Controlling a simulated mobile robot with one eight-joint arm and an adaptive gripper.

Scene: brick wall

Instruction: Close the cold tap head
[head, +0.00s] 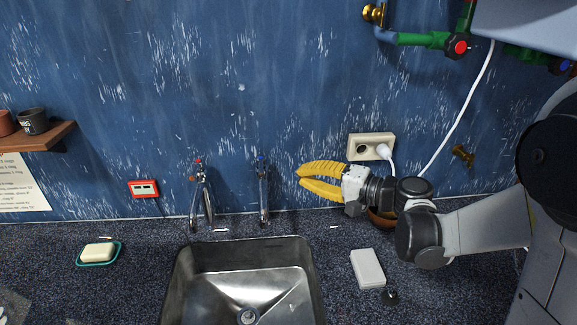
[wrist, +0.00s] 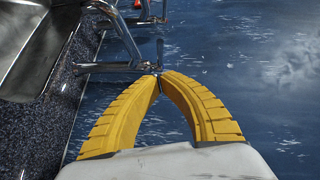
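The cold tap (head: 263,192) is the chrome tap with a blue mark on top, behind the sink and left of my gripper. Its chrome spout (wrist: 112,67) shows in the wrist view, just beyond my fingertips. The position of its head is too small to read. My gripper (head: 300,175) has two yellow ribbed fingers and points left towards the tap, a short way apart from it. In the wrist view the fingertips (wrist: 160,77) meet, with nothing held between them.
A second chrome tap (head: 203,195) with a red mark stands farther left. The metal sink (head: 190,285) is below both. A wall socket (head: 360,146) with a white plug is just behind my gripper. A white box (head: 367,268) lies right of the sink; soap (head: 98,252) lies far left.

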